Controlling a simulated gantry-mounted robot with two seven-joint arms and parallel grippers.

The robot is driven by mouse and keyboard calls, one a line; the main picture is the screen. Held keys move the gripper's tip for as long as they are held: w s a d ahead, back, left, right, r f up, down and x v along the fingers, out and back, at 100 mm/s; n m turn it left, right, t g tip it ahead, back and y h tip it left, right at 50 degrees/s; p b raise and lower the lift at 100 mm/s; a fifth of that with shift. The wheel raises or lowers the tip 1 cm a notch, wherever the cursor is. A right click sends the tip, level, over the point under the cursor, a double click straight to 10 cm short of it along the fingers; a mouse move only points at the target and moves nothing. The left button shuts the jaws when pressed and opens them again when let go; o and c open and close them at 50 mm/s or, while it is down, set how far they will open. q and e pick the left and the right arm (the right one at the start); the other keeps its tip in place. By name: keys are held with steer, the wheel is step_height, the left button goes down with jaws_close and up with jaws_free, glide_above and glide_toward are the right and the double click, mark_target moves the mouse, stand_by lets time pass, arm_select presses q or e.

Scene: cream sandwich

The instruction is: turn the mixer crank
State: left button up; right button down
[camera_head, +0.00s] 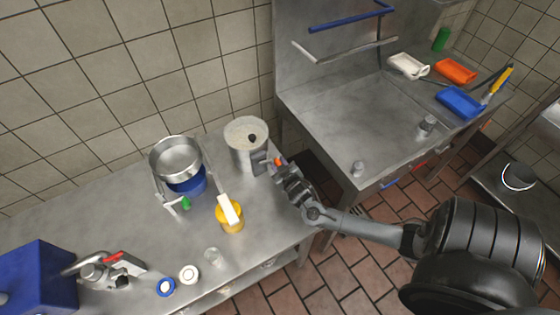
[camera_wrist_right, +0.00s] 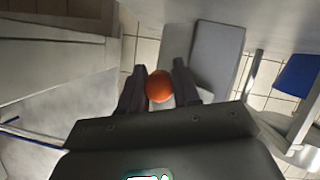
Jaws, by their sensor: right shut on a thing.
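The mixer (camera_head: 243,158) is a grey metal cylinder near the back right end of the steel counter, with a pale top and a dark knob on it. A crank with an orange knob (camera_head: 278,161) is on its right side. My right gripper (camera_head: 281,168) reaches in from the right and is shut on the orange crank knob. In the right wrist view the orange knob (camera_wrist_right: 160,87) sits between the two dark fingers of my right gripper (camera_wrist_right: 160,80). The rest of the crank is mostly hidden. My left gripper is not in view.
A steel pot on a stand (camera_head: 176,157) with a blue bowl (camera_head: 188,183) is left of the mixer. A yellow container (camera_head: 232,223) stands in front. A blue box (camera_head: 40,275) is at the far left.

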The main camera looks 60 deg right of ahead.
steer(key=shift+w+a+f+m+y+p, duration=0.15)
steer(key=shift+w+m+y+p, duration=0.3)
steer(key=shift+m, duration=0.35)
steer(key=shift+s, duration=0.15)
steer(key=c, duration=1)
jaws_free()
steer(key=shift+f, duration=0.1)
steer(key=shift+o, duration=0.8)
steer(key=shift+f, duration=0.1)
steer(key=shift+s, duration=0.1)
